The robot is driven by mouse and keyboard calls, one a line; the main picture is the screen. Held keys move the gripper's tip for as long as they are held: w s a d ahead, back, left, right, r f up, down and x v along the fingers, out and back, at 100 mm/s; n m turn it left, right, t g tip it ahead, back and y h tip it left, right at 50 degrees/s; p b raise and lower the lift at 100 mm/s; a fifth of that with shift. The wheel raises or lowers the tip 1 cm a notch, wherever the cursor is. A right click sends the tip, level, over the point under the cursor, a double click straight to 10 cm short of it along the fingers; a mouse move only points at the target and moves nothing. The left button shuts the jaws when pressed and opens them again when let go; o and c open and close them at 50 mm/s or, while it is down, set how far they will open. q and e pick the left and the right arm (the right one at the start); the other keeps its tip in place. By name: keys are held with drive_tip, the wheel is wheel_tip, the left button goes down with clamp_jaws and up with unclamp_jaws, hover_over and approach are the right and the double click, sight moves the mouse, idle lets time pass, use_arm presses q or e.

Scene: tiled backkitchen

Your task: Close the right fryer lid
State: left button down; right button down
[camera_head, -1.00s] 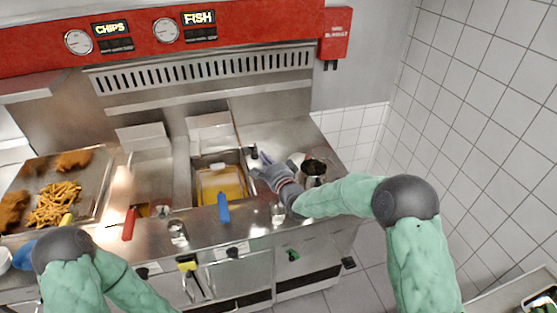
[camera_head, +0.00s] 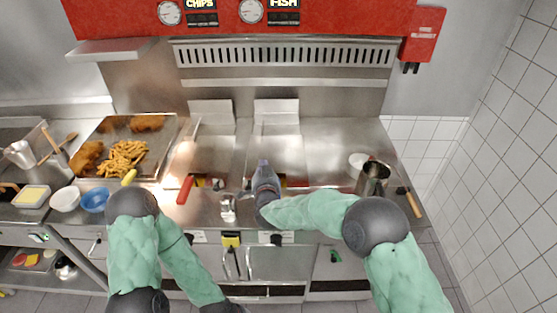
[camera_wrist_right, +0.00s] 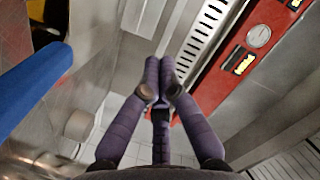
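The right fryer (camera_head: 278,152) has a flat steel lid lying down over its opening; no oil shows. The lid's front edge is partly hidden by my right gripper (camera_head: 264,168). That gripper is above the front edge of the right fryer, pointing toward the back. In the right wrist view its purple fingers (camera_wrist_right: 160,66) are together at the tips, with nothing visible between them. A blue handle (camera_wrist_right: 32,85) shows at the left of that view. My left gripper (camera_head: 232,308) is low at the bottom edge of the head view, mostly cut off.
The left fryer (camera_head: 212,155) is also covered, with a red handle (camera_head: 185,189) in front. A metal pot (camera_head: 373,178) and a white bowl (camera_head: 358,160) stand on the right counter. A tray (camera_head: 167,160) of chips and fish is at left, with a blue bowl (camera_head: 95,199) before it.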

use_arm(q)
drive_tip(key=shift+f+b, duration=0.75)
drive_tip(key=shift+f, duration=0.1)
use_arm(e)
drive_tip(key=shift+n, duration=0.5)
drive_tip(key=shift+a+f, duration=0.9)
drive_tip(key=shift+f, duration=0.25)
drive_tip(key=shift+a+f, duration=0.85)
drive_tip(key=shift+f, duration=0.25)
